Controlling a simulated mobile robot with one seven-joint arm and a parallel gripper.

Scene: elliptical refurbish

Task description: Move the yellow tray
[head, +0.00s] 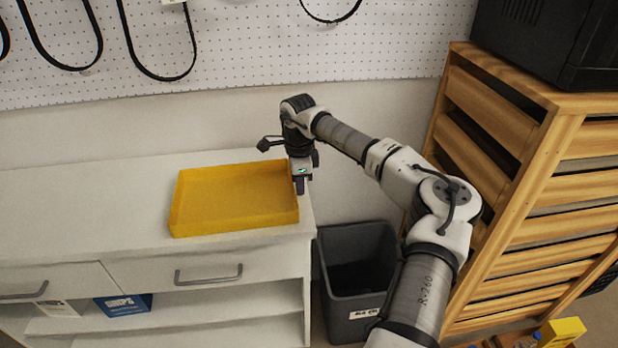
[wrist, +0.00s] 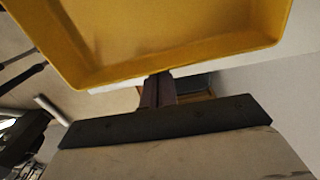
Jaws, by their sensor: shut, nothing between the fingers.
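The yellow tray (head: 235,198) is shallow, rectangular and empty. It rests on the white counter (head: 110,212) close to its right end. My gripper (head: 300,188) is pointing down at the tray's right side, by its right wall. In the wrist view the tray (wrist: 170,40) fills the upper part. My gripper's fingers (wrist: 157,86) are together just below the tray's near wall in that view, with nothing held between them. Whether the fingertips touch the wall cannot be told.
A dark grey bin (head: 357,290) stands on the floor right of the counter. A slatted wooden unit (head: 520,190) with a black box (head: 545,35) on top is at the right. A pegboard (head: 250,50) with hanging black cables is behind. The counter's left part is clear.

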